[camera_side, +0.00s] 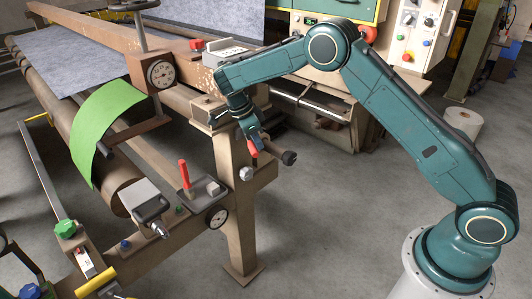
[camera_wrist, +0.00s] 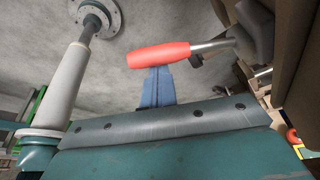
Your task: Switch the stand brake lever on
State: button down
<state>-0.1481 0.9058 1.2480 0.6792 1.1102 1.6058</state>
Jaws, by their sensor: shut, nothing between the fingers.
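A lever with a red grip (camera_wrist: 165,53) on a metal rod lies across the tip of my gripper (camera_wrist: 160,76) in the wrist view. The rod runs right to a dark hub. My blue fingers are shut and empty, right at the red grip; I cannot tell whether they touch it. In the side view my gripper (camera_side: 250,128) points down beside the frame's post, with a red grip (camera_side: 255,146) at its tip. Another red-handled lever (camera_side: 184,174) stands upright on a plate to the left. No label shows which is the stand brake lever.
A dark round-ended bar (camera_side: 287,157) sticks out just right of my gripper. A roller with green felt (camera_side: 106,122) lies to the left. Open floor (camera_side: 335,215) lies right of the post.

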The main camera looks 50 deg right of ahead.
jog(key=shift+a, duration=0.15)
dwell(0.6)
jog(key=w+d+n+t, duration=0.4)
jog(key=d+n, duration=0.8)
jog(key=d, duration=0.2)
jog(key=s+a+r+n, duration=0.1)
jog(key=s+a+r, duration=0.15)
jog(key=r, duration=0.35)
jog(key=s+a+r+n+t+y, duration=0.1)
jog(key=s+a+r, duration=0.1)
jog(key=s+r, duration=0.3)
jog(key=s+a+r+n, duration=0.1)
jog(key=s+a+r, duration=0.1)
jog(key=r, duration=0.6)
jog(key=s+a+r+n, duration=0.1)
jog(key=s+a+r, duration=0.1)
jog(key=s, duration=0.5)
jog(key=s+a+r+n+t+y, duration=0.1)
jog(key=s+a+r+n, duration=0.1)
jog(key=s, duration=0.4)
jog(key=shift+s+a+r+n, duration=0.15)
jog(key=shift+s+r+n, duration=0.2)
jog(key=shift+r, duration=0.25)
